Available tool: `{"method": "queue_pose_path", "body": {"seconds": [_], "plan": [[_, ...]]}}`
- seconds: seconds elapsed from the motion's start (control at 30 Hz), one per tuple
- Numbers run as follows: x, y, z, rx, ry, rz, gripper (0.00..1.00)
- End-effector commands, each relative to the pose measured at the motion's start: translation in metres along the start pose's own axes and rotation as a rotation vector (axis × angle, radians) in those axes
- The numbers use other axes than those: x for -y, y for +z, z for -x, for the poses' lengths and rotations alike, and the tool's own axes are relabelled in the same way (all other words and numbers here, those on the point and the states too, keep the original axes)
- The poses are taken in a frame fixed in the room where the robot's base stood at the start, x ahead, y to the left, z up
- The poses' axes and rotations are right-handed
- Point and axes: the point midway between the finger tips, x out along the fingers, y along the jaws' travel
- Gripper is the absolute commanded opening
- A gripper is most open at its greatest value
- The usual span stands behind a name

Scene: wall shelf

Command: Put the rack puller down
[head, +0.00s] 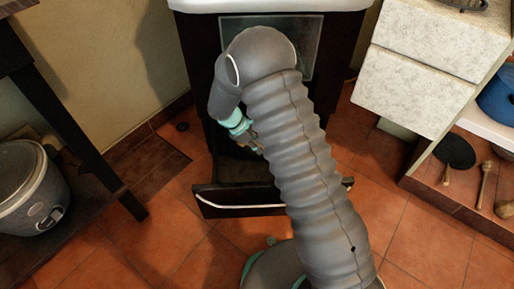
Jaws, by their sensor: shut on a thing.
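My gripper (255,145) is partly visible at the end of my arm, beyond the teal ring at the wrist. It points down and right, in front of the dark cabinet's opening. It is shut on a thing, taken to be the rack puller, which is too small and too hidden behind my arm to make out. My arm covers much of the middle of the view.
A dark stove-like cabinet (192,70) has a white top and a low front panel (215,199) standing out from it. A rice cooker (30,185) sits at the left. White drawers (425,35) and a low shelf stand at the right. Tiled floor (175,240) is clear at the front.

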Motion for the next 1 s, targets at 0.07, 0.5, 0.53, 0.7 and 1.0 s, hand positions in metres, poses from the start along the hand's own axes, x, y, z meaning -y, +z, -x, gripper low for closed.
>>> {"method": "queue_pose_path", "body": {"seconds": [0.07, 0.5, 0.53, 0.7, 1.0], "plan": [[0.0, -0.005, -0.009, 0.0, 0.0, 0.002, 0.0], [0.0, -0.006, -0.01, 0.0, 0.001, 0.001, 0.51], [0.0, -0.006, -0.01, 0.0, 0.001, 0.001, 0.51], [0.0, -0.006, -0.01, 0.0, 0.001, 0.001, 0.51], [-0.001, -0.006, 0.013, -0.002, 0.005, 0.0, 0.51]]}}
